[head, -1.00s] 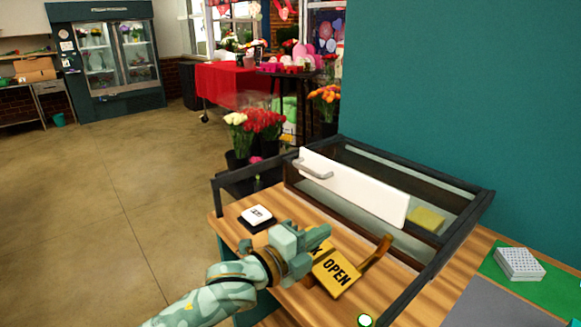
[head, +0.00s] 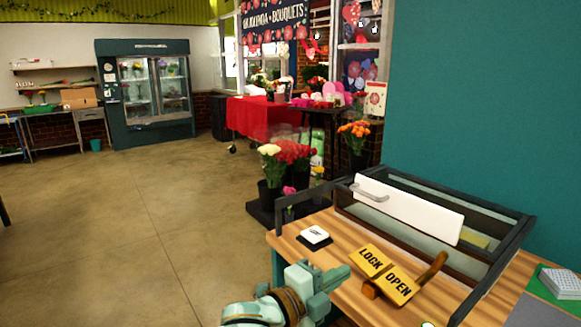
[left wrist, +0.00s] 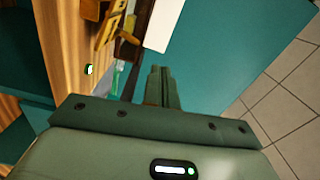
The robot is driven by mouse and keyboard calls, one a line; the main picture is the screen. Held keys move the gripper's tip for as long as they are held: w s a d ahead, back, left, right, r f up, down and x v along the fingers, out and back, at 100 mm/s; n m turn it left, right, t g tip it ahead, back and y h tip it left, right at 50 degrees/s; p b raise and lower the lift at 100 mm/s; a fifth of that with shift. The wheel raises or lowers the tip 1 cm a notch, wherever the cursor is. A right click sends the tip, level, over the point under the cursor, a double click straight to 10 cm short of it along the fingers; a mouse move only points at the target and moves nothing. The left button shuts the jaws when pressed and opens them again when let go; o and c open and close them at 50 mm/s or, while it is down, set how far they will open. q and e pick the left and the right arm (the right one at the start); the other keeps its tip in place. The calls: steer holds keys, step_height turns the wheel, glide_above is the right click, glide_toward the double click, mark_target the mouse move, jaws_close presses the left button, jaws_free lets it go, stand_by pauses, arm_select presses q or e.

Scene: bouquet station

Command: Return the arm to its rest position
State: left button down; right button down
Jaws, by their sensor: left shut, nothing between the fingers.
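My left gripper (head: 336,279) is at the bottom of the head view, just off the near left edge of the wooden counter (head: 345,262). Its fingers are together with nothing between them. In the left wrist view the closed fingers (left wrist: 163,88) point up in the picture. A yellow sign reading LOCK and OPEN (head: 385,275) lies on the counter to the right of the gripper, apart from it, with a brown wooden lever (head: 431,272) beside it. My right gripper does not show.
A glass-sided case (head: 400,240) with a white front panel (head: 408,210) stands behind the sign. A small white-topped block (head: 315,236) sits near the counter's left edge. Open floor (head: 130,235) lies to the left.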

arm_select(q)
steer(key=w+a+f+n+t+y, duration=0.3)
steer(key=w+a+f+n+y, duration=0.3)
steer(key=w+a+f+n, duration=0.45)
steer(key=s+a+f+n+g+y, duration=0.1)
steer(key=s+a+f+n+y, duration=0.2)
steer(key=f, duration=0.6)
steer(key=s+a+f+n+g, duration=0.1)
steer(key=s+a+f+n, duration=0.1)
steer(key=s+a+f, duration=0.5)
steer(key=a+f+n+g+y, duration=0.1)
steer(key=a+f+n+y, duration=0.15)
steer(key=f, duration=0.85)
steer(key=s+a+f+n+g+y, duration=0.1)
steer(key=s+a+f+n+g, duration=0.2)
steer(key=s+f, duration=0.75)
steer(key=s+a+f+n+g+y, duration=0.15)
steer(key=s+a+f, duration=0.55)
steer(key=s, duration=0.7)
steer(key=s+f+g, duration=0.2)
steer(key=s+g, duration=0.1)
steer(key=s, duration=1.2)
steer(key=s+f+n+g, duration=0.1)
steer(key=s+f+g, duration=0.2)
steer(key=s, duration=1.3)
steer(key=shift+s+a+f+y, duration=0.15)
steer(key=shift+a+f+y, duration=0.15)
steer(key=shift+a, duration=0.1)
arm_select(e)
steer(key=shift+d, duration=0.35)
